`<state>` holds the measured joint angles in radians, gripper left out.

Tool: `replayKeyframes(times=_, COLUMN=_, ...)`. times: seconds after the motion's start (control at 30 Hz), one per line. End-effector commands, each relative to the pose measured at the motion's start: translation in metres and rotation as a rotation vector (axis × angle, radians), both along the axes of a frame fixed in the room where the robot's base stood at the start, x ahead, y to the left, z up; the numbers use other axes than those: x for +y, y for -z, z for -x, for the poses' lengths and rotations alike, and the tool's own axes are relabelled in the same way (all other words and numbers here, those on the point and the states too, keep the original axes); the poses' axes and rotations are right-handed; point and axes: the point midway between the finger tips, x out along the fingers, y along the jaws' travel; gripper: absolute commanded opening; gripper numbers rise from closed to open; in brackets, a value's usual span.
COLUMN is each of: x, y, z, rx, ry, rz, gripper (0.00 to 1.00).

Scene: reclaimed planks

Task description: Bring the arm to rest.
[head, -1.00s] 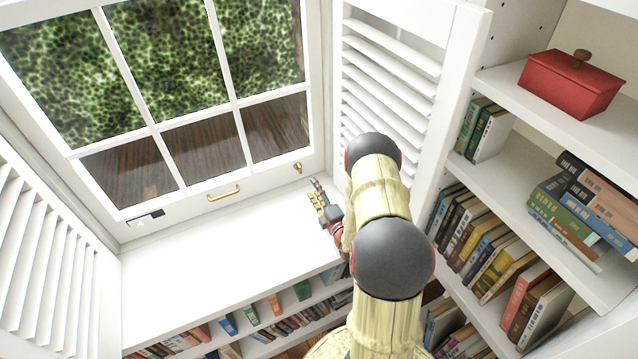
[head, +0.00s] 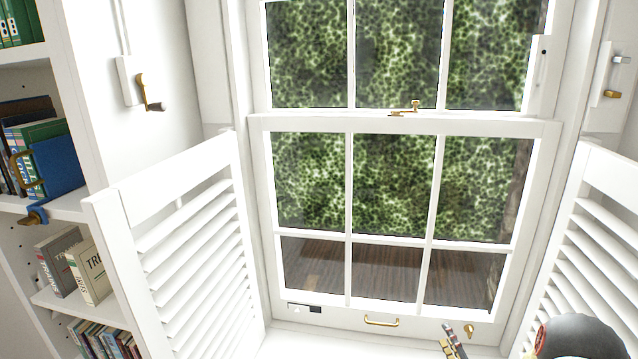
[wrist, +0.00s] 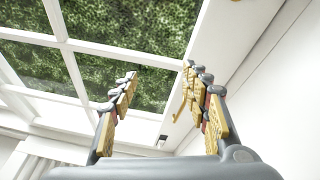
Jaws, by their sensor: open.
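My gripper (wrist: 160,98) is open and empty in the wrist view, its two yellow-padded fingers spread apart in front of the window. In the head view only the tip of my gripper (head: 454,340) shows at the bottom edge, in front of the lower window frame. A dark rounded joint of my arm shows at the bottom right corner. Most of my arm is out of the frame.
The sash window (head: 395,185) is shut, with a brass handle (head: 381,321) on its bottom rail. White louvred shutters stand at its left (head: 185,250) and right (head: 590,240). A bookshelf (head: 60,205) is at the far left. The sill (head: 310,345) looks clear.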

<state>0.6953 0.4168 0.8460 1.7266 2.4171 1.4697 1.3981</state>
Motion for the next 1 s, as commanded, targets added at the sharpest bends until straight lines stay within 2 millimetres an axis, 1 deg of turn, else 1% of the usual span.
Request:
replayKeyframes(times=0.03, x=0.027, y=-0.025, z=-0.010, rx=-0.011, ry=-0.084, rz=0.075, gripper=0.47)
replayKeyframes(times=0.07, x=0.044, y=-0.036, z=-0.014, rx=-0.013, ry=-0.136, rz=0.123, gripper=0.47)
replayKeyframes(times=0.1, x=0.067, y=-0.052, z=-0.018, rx=-0.021, ry=-0.206, rz=0.190, gripper=0.47)
replayKeyframes(times=0.17, x=0.102, y=-0.074, z=-0.020, rx=-0.035, ry=-0.311, rz=0.294, gripper=0.47)
replayKeyframes(times=0.2, x=0.126, y=-0.088, z=-0.019, rx=-0.046, ry=-0.381, rz=0.368, gripper=0.47)
replayKeyframes(times=0.27, x=0.162, y=-0.108, z=-0.013, rx=-0.071, ry=-0.488, rz=0.487, gripper=0.47)
replayKeyframes(times=0.3, x=0.186, y=-0.121, z=-0.008, rx=-0.091, ry=-0.561, rz=0.570, gripper=0.47)
replayKeyframes(times=0.37, x=0.221, y=-0.138, z=0.005, rx=-0.127, ry=-0.671, rz=0.702, gripper=0.47)
replayKeyframes(times=0.4, x=0.245, y=-0.149, z=0.016, rx=-0.155, ry=-0.746, rz=0.796, gripper=0.47)
replayKeyframes(times=0.47, x=0.278, y=-0.163, z=0.036, rx=-0.208, ry=-0.860, rz=0.949, gripper=0.47)
replayKeyframes(times=0.5, x=0.299, y=-0.171, z=0.053, rx=-0.248, ry=-0.939, rz=1.058, gripper=0.47)
replayKeyframes(times=0.57, x=0.326, y=-0.182, z=0.080, rx=-0.317, ry=-1.054, rz=1.228, gripper=0.47)
replayKeyframes(times=0.6, x=0.341, y=-0.186, z=0.098, rx=-0.367, ry=-1.127, rz=1.342, gripper=0.47)
replayKeyframes(times=0.67, x=0.358, y=-0.192, z=0.127, rx=-0.450, ry=-1.231, rz=1.517, gripper=0.47)
replayKeyframes(times=0.7, x=0.366, y=-0.194, z=0.147, rx=-0.509, ry=-1.298, rz=1.633, gripper=0.47)
replayKeyframes(times=0.77, x=0.374, y=-0.197, z=0.174, rx=-0.604, ry=-1.392, rz=1.810, gripper=0.47)
replayKeyframes(times=0.8, x=0.376, y=-0.199, z=0.192, rx=-0.672, ry=-1.450, rz=1.928, gripper=0.47)
replayKeyframes(times=0.87, x=0.375, y=-0.201, z=0.217, rx=-0.777, ry=-1.531, rz=2.107, gripper=0.47)
replayKeyframes(times=0.9, x=0.373, y=-0.202, z=0.231, rx=-0.850, ry=-1.581, rz=2.228, gripper=0.47)
replayKeyframes(times=0.97, x=0.365, y=-0.205, z=0.252, rx=-0.968, ry=-1.651, rz=2.409, gripper=0.47)
replayKeyframes(times=1.0, x=0.359, y=-0.208, z=0.264, rx=0.999, ry=1.610, rz=-2.408, gripper=0.47)
